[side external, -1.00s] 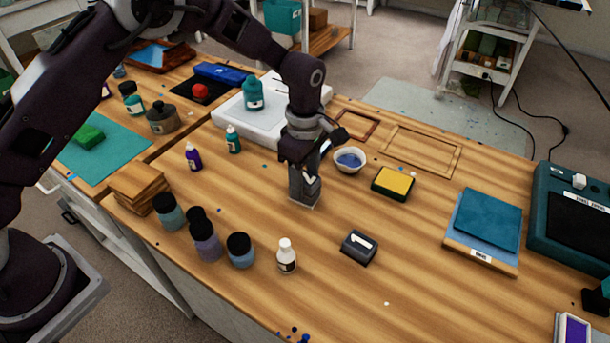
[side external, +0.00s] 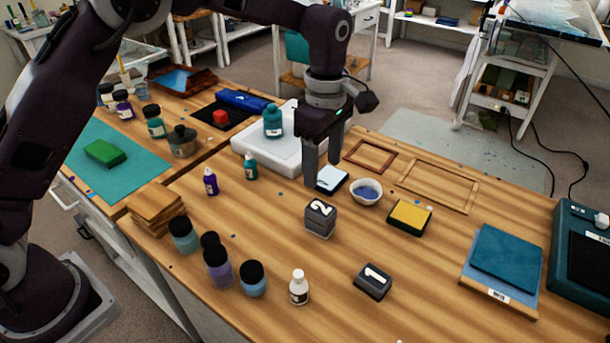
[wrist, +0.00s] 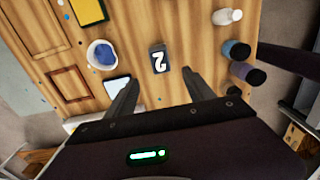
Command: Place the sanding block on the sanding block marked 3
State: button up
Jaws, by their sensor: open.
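A dark sanding block marked 2 (side external: 320,210) stands in the middle of the wooden table in the side view. It looks taller than the block marked 1 and seems to rest on another grey block; any mark on that lower one is hidden. The block marked 2 also shows in the wrist view (wrist: 159,61). A block marked 1 (side external: 373,281) lies apart, nearer the front. No mark 3 is readable. My gripper (side external: 320,180) is open and empty, above and behind the block marked 2. Its fingers (wrist: 160,95) show spread in the wrist view.
A white bowl with blue contents (side external: 366,191), a pale-topped pad (side external: 331,178) and a yellow-topped block (side external: 409,217) are close by. Several bottles and jars (side external: 218,267) stand at the front left. Bare table lies to the right of the block marked 1.

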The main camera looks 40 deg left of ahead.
jog(key=s+a+r+m+t+h, duration=0.1)
jog(key=s+a+r+m, duration=0.3)
jog(key=s+r, duration=0.3)
jog(key=s+a+r+m+t, duration=0.2)
jog(key=s+a+r+m, duration=0.25)
jog(key=s+r, duration=0.2)
jog(key=s+a+m+t, duration=0.1)
jog(key=s+m, duration=0.3)
jog(key=s, duration=0.4)
jog(key=s+a+f+m+t+y, duration=0.1)
jog(key=s+a+m, duration=0.3)
jog(key=s, duration=0.5)
jog(key=shift+f+m+t, duration=0.3)
jog(key=shift+m, duration=0.45)
